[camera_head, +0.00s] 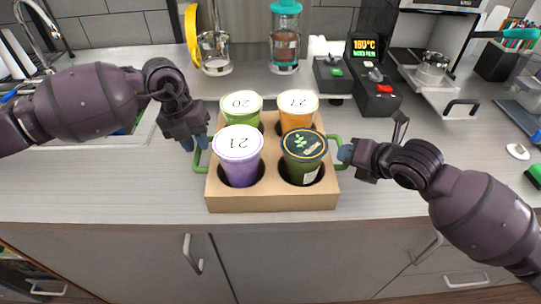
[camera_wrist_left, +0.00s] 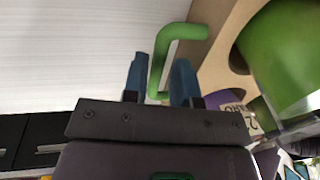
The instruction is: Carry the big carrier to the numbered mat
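The big carrier (camera_head: 272,203) is a brown cardboard tray with several cups in its holes and a green handle on each side. It sits on the counter near the front edge. My left gripper (camera_head: 195,143) is at the left green handle (camera_head: 203,157). In the left wrist view its blue fingers (camera_wrist_left: 160,80) stand on either side of the green handle (camera_wrist_left: 183,31), with slight gaps showing. My right gripper (camera_head: 345,153) is at the right green handle (camera_head: 336,140); its finger gap is hidden. I see no numbered mat.
Cups in the carrier are green (camera_head: 241,110), orange (camera_head: 298,110), purple (camera_head: 240,160) and dark green (camera_head: 303,158). Behind stand a blender (camera_head: 285,40), a glass pitcher (camera_head: 215,52) and a black control box (camera_head: 375,92).

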